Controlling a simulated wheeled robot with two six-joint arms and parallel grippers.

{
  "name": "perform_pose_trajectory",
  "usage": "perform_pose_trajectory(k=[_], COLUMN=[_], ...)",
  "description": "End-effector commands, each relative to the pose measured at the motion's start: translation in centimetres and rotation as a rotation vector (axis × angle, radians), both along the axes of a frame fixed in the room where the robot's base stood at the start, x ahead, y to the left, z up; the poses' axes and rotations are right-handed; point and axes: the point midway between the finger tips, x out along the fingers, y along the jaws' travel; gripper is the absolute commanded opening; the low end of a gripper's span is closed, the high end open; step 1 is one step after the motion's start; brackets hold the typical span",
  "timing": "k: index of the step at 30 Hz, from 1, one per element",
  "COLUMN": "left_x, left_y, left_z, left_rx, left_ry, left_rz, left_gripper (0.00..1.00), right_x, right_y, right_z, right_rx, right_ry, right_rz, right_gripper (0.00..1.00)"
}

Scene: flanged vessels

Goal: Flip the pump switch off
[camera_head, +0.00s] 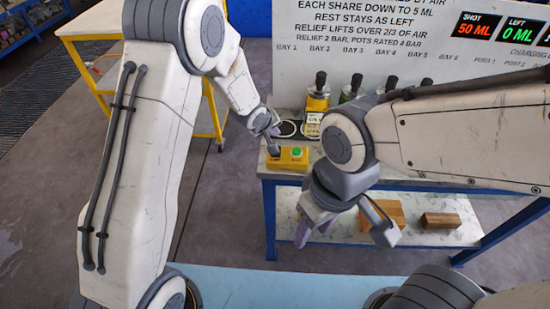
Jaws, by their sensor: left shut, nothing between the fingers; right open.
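The pump switch looks to be the yellow box (289,160) with a green button or light (297,152) on top, at the front left corner of the bench. My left gripper (273,149) is shut and empty, with its tips at the left end of the yellow box. I cannot tell whether the tips touch it. The switch lever itself is hidden or too small to make out. My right gripper (342,236) is open and empty, hanging in front of the bench edge, lower and to the right of the box.
Several vessels with black tops, one yellow (318,98), stand in bays along the back of the bench (425,182). A sign board (370,40) rises behind them. Wooden blocks (440,220) lie on the lower shelf. A yellow-framed table (95,20) stands at the left.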

Motion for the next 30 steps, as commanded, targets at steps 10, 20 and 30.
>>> perform_pose_trajectory(k=[10,20,30], left_x=[-0.7,-0.8,-0.8], left_y=[0.0,0.0,0.0], left_z=[-4.6,-4.8,-4.8], left_rx=[0.0,-0.001,0.0], left_ry=[0.0,-0.001,0.0], left_rz=[0.0,0.0,0.0], left_gripper=[0.0,0.0,0.0], right_x=[0.0,0.0,0.0], right_y=[0.0,0.0,0.0], right_z=[-5.0,-5.2,-5.2], right_rx=[0.0,0.0,0.0], right_ry=[0.0,0.0,0.0], right_rz=[0.003,0.003,0.003], right_gripper=[0.5,0.5,0.5])
